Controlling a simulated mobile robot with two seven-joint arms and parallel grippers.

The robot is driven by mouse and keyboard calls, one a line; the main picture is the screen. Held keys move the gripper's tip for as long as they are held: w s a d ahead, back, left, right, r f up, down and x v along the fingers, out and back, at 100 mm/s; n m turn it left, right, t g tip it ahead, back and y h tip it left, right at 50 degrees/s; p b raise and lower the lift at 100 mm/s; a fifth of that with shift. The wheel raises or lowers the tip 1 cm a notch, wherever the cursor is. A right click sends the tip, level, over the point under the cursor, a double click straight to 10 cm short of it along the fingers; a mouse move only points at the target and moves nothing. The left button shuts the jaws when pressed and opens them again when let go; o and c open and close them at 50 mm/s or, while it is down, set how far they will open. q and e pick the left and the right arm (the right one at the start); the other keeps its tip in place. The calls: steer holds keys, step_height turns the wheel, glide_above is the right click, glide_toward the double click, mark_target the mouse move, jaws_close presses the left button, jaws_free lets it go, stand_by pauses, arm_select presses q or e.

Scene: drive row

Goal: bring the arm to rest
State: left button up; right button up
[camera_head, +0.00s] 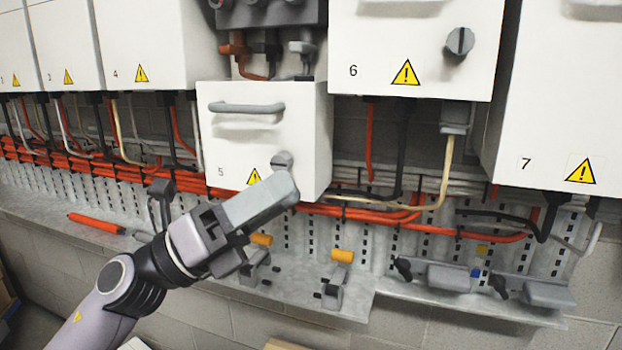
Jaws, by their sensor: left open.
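My left arm (117,273) reaches in from the lower left. Its grey left gripper (284,191) is open and points up and right, in front of the lower part of white box 5 (240,140). The fingers overlap in this view, so the gap between them is hidden. The tip shows just below the round grey knob (282,160) of box 5; I cannot tell whether they touch. I see nothing held. My right gripper is not in view.
Box 6 (415,45) and box 7 (560,110) hang to the right. Orange cables (460,232) run behind. A metal ledge (345,304) below carries grey clamps (333,288), and a red-orange tool (95,223) lies at left. Free room shows below the ledge.

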arm_select(q)
steer(key=w+a+f+n+t+y+p, duration=0.1)
steer(key=a+f+n+t+y, duration=0.3)
steer(key=f+n, duration=0.45)
steer(key=a+f+n+t+y+p, duration=0.1)
steer(key=a+f+n+t+y, duration=0.4)
steer(key=n, duration=0.6)
steer(key=w+a+f+n+t+y+p, duration=0.1)
steer(key=f+n+t+y, duration=0.2)
steer(key=f+n+y, duration=0.5)
steer(key=s+a+f+n+g+y+p, duration=0.1)
steer(key=s+a+f+n+g, duration=0.2)
steer(key=s+f+n, duration=0.3)
steer(key=s+a+f+n+g+y, duration=0.2)
steer(key=s+f+n+g, duration=0.3)
steer(key=s+f, duration=0.7)
step_height(320, 180, down, 6)
steer(key=shift+s+a+r+n+p, duration=0.2)
steer(key=shift+a+n+p, duration=0.25)
steer(key=shift+n, duration=0.8)
